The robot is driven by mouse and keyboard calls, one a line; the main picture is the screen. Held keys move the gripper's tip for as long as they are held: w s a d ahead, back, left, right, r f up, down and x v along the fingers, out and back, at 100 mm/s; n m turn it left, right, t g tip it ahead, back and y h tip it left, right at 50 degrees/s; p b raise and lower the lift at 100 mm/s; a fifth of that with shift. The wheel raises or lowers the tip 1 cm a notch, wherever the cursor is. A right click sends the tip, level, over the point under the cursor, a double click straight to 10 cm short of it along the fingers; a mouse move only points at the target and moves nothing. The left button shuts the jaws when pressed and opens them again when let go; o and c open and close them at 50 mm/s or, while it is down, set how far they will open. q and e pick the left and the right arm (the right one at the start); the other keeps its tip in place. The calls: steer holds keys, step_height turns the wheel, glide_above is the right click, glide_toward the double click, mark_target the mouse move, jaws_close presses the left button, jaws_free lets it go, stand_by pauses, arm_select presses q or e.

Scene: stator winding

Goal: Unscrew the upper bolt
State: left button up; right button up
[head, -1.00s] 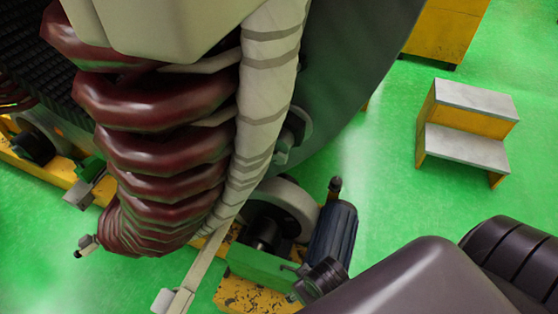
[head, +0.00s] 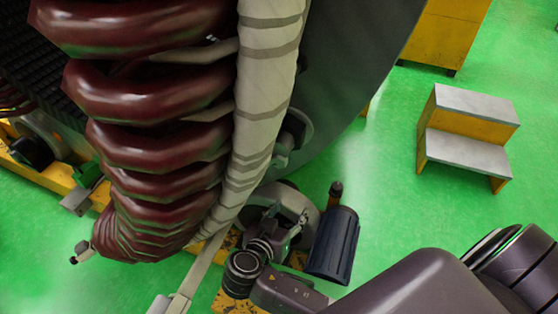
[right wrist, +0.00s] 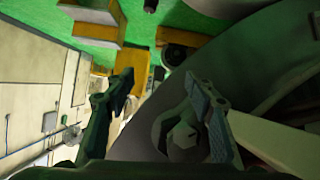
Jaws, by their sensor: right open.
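A large grey bolt (head: 290,138) with a broad washer sits on the side of the stator, right of the white-wrapped coil bundle. In the right wrist view the hex head of a bolt (right wrist: 182,137) shows low, left of the right-hand finger. My right gripper (head: 285,222) is below the bolt in the head view, apart from it. In the right wrist view my right gripper (right wrist: 162,98) is open and empty, its two dark fingers spread. I cannot tell its exact depth from the bolt. My left gripper is not in view.
Dark red coils (head: 150,150) and the white-wrapped bundle (head: 262,90) stand left of the bolt. A dark blue motor (head: 333,245) is close right of my right gripper. Yellow steps (head: 468,135) stand on the green floor, which is clear between them and the stator.

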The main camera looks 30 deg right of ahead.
mark_target(277, 163)
steer(key=w+a+r+m+t+h, duration=0.35)
steer(key=w+r, duration=0.25)
steer(key=r, duration=0.3)
steer(key=shift+n+t, duration=0.25)
steer(key=shift+t, duration=0.1)
steer(key=p+x, duration=0.1)
steer(key=x, duration=0.2)
steer(key=p+x, duration=0.1)
steer(key=x, duration=0.2)
steer(key=shift+w+d+f, duration=0.15)
steer(key=shift+d+f, duration=0.05)
steer(key=shift+d, duration=0.2)
steer(key=shift+w+d+f, duration=0.15)
steer(key=shift+w+d, duration=0.25)
steer(key=shift+d, duration=0.1)
